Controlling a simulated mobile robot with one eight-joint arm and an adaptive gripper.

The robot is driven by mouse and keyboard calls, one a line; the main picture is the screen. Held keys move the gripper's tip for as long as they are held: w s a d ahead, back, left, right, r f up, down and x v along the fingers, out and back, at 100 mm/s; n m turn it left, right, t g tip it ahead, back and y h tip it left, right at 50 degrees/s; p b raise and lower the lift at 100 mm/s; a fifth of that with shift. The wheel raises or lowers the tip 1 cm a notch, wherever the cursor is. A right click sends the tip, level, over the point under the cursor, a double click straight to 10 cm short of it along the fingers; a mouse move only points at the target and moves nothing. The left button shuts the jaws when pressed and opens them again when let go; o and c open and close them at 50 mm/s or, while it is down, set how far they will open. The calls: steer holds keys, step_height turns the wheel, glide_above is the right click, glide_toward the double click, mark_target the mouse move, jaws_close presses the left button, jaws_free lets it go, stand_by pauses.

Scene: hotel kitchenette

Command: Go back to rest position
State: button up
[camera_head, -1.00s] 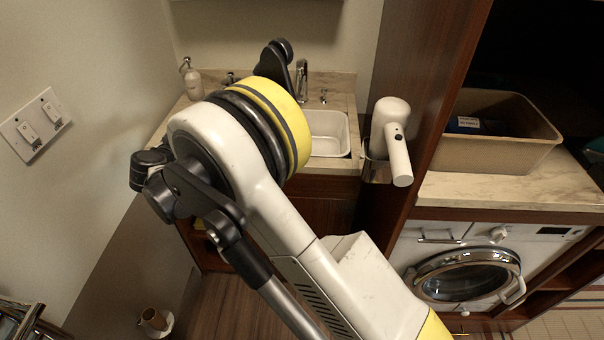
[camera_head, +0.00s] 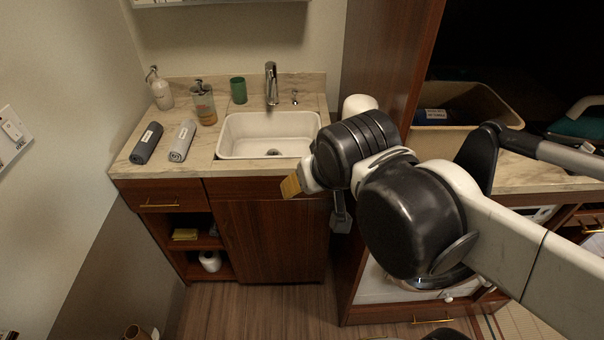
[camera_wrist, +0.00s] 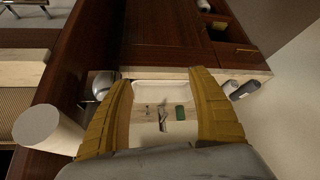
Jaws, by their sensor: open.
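My dark wrist and arm reach in from the right. In the wrist view my gripper (camera_wrist: 160,77) has its two yellow fingers spread apart with nothing between them. The white sink basin (camera_wrist: 160,86) and a green cup (camera_wrist: 181,112) show beyond the gap. In the head view the sink (camera_head: 240,148) is empty and the gripper is apart from it.
A white hair dryer (camera_head: 360,106) is on the wooden panel beside my wrist. A tan bin (camera_head: 478,102) is at right. Floor front-left is mostly clear.

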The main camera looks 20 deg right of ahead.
steer(key=shift+y, duration=0.3)
steer(key=s, duration=0.1)
steer(key=s+f, duration=0.2)
steer(key=s, duration=0.1)
stand_by(0.9)
